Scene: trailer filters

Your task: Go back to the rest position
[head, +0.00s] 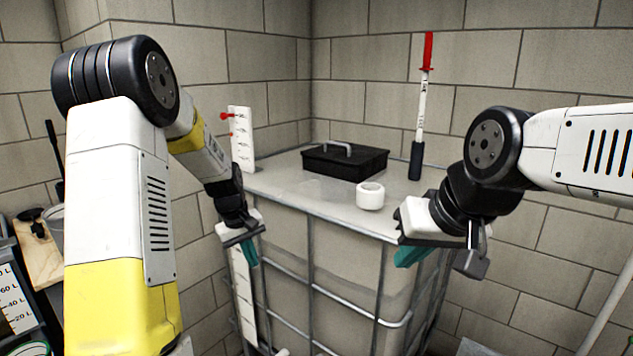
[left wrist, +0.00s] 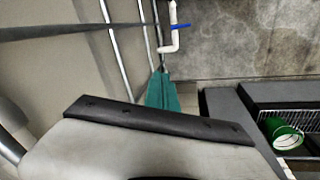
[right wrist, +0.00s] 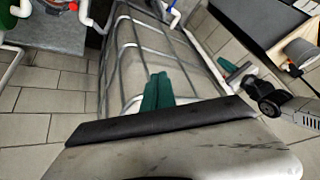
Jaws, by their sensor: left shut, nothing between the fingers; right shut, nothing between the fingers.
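My left gripper (head: 251,252) hangs in front of the left part of the caged tank in the head view, its teal fingers pointing down. Its fingers (left wrist: 162,92) lie together in the left wrist view, with nothing between them. My right gripper (head: 408,257) is at the tank's right front corner in the head view, teal fingers below the wrist. Its fingers (right wrist: 157,93) are also together and empty in the right wrist view. Both grippers are shut, and neither holds anything.
The caged tank (head: 345,262) carries a black box with a handle (head: 345,162), a white ring (head: 370,196) and a red-topped tube (head: 422,110). A white scale strip (head: 241,138) stands at the back left. Block walls close the corner behind. A tiled floor (right wrist: 40,90) shows in the right wrist view.

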